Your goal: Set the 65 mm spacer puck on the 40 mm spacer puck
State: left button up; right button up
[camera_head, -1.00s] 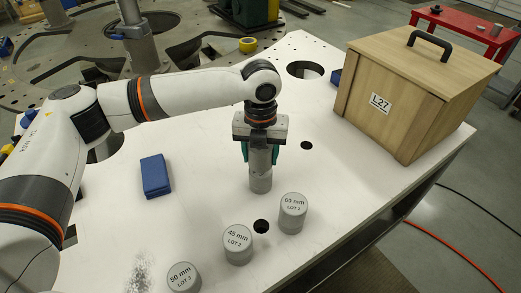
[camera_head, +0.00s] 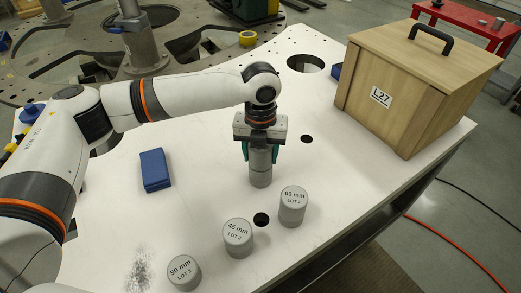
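My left gripper (camera_head: 261,157) points straight down over the middle of the table, its teal fingers on both sides of a grey cylindrical puck (camera_head: 260,159), which it appears to hold. Directly below, in line with it, is another grey puck (camera_head: 260,180) standing on the table. The two look touching or nearly so; I cannot tell if a gap is left. Neither puck's label shows, so I cannot read 65 mm or 40 mm. The gripper body hides the top of the held puck. My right gripper is not in view.
Grey pucks marked 60 mm (camera_head: 293,208), 45 mm (camera_head: 238,239) and 50 mm (camera_head: 184,273) stand in front of the gripper. A blue box (camera_head: 155,170) lies left. A wooden box marked L27 (camera_head: 416,92) stands at right. The white table (camera_head: 205,205) has several holes.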

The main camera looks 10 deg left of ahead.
pick_arm(q)
jog(key=o, duration=0.5)
jog(key=shift+o, duration=0.2)
notch_tip(320, 180, up, 11)
jog(key=shift+f+b, duration=0.1)
jog(key=shift+b, duration=1)
jog(key=shift+r, duration=0.75)
jog(key=shift+s+f, duration=0.1)
